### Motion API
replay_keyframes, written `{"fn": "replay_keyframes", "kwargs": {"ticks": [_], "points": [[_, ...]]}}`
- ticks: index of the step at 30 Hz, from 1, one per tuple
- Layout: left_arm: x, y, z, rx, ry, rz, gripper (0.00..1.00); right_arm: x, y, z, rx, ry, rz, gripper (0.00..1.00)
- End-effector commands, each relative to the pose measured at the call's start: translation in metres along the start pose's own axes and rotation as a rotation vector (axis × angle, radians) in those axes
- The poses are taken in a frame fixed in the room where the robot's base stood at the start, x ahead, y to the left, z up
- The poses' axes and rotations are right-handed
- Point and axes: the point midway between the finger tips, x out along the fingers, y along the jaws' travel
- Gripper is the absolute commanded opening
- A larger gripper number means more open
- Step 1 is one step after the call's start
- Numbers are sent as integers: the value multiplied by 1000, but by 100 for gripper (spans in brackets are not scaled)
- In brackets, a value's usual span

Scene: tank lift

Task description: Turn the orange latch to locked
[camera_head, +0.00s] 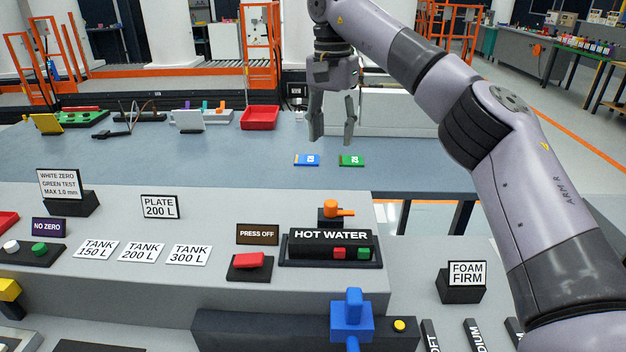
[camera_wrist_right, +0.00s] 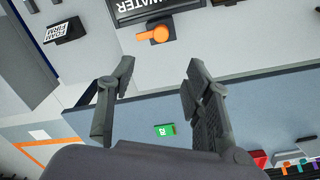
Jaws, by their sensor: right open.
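The orange latch (camera_head: 338,208) sits on a dark base behind the black HOT WATER panel (camera_head: 330,236) on the grey console. In the head view its handle points to the right. In the right wrist view the orange latch (camera_wrist_right: 153,35) lies beyond the fingertips, near the top. My right gripper (camera_head: 331,118) is open and empty, pointing down above the blue table, behind and above the latch. Its two fingers also show apart in the right wrist view (camera_wrist_right: 160,75). My left gripper is out of view.
Blue (camera_head: 306,160) and green (camera_head: 351,160) cards lie on the blue table below the gripper. On the console stand a red press-off switch (camera_head: 248,261), a blue fixture (camera_head: 351,315) and a FOAM FIRM sign (camera_head: 467,275). A red tray (camera_head: 259,118) is farther back.

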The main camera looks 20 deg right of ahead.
Motion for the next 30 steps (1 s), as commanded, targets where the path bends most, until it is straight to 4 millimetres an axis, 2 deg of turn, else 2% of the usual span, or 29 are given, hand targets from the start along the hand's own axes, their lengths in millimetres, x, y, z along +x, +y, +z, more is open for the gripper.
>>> {"fn": "replay_keyframes", "kwargs": {"ticks": [1,5,10,17,24,30], "points": [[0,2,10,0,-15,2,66,0,0,0,0,0,0,46],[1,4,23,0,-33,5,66,7,0,0,0,-2,1,46],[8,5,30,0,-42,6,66,34,0,0,-2,-3,2,46],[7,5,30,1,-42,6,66,82,1,0,-1,-3,4,46],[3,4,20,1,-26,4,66,132,1,0,-1,-2,4,46],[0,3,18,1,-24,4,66,161,0,1,0,-2,2,46]]}}
